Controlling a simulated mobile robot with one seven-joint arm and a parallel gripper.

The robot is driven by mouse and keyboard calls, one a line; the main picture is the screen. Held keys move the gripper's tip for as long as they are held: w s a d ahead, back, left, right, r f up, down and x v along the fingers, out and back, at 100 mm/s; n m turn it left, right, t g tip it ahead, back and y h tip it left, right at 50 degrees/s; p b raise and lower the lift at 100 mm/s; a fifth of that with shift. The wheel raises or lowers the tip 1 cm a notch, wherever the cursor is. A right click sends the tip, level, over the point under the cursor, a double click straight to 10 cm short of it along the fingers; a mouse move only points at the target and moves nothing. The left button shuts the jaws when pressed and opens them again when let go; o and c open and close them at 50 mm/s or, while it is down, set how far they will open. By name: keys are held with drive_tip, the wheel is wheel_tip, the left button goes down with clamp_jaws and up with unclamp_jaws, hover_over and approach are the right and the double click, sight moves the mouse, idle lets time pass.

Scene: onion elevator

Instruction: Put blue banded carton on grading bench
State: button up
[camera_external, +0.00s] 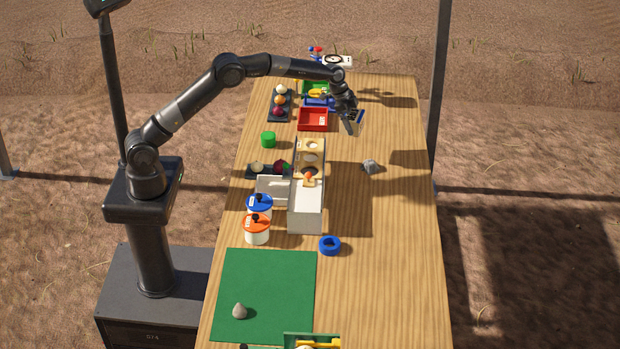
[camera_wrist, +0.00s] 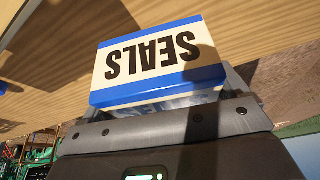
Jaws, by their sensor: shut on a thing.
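The blue banded carton (camera_wrist: 158,62) is cream with blue bands along its edges and the word SEALS, which reads upside down in the wrist view. My gripper (camera_external: 352,123) is shut on it and holds it above the far right part of the long wooden bench (camera_external: 390,230). In the external view the carton (camera_external: 359,121) is small and partly hidden by the fingers. It looks tilted and clear of the bench top. The wood of the bench fills the top of the wrist view behind the carton.
A long white box (camera_external: 306,215), lidded jars (camera_external: 257,229), a blue ring (camera_external: 329,245) and a green mat (camera_external: 265,285) stand nearer. The right side is mostly clear.

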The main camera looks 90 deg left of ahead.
sight(355, 116)
drive_tip(key=r, duration=0.2)
drive_tip(key=d+r, duration=0.1)
drive_tip(key=r, duration=0.1)
drive_tip(key=shift+w+r, duration=0.1)
drive_tip(key=shift+r, duration=0.1)
drive_tip(key=s+d+m+g+h, duration=0.1)
drive_tip(key=s+d+m, duration=0.15)
drive_tip(key=d, duration=1.15)
drive_tip(key=s+d+m+g+h, duration=0.1)
drive_tip(key=d+m, duration=0.3)
drive_tip(key=d, duration=1)
drive_tip(key=s+d+m+h, duration=0.1)
drive_tip(key=s+d+m, duration=0.15)
drive_tip(key=d, duration=1.25)
drive_tip(key=s+d+m+g, duration=0.4)
drive_tip(key=s+d+m, duration=0.7)
drive_tip(key=s+d, duration=1.6)
drive_tip(key=w+a+f, duration=0.1)
drive_tip(key=w+f, duration=0.2)
drive_tip(key=f, duration=0.1)
drive_tip(key=w+a+f, duration=0.1)
drive_tip(key=w+f, duration=0.3)
drive_tip(key=w+a+f, duration=0.1)
drive_tip(key=w+f, duration=0.2)
drive_tip(key=f, duration=0.1)
drive_tip(key=shift+w, duration=0.4)
drive_tip(key=shift+f, duration=2.1)
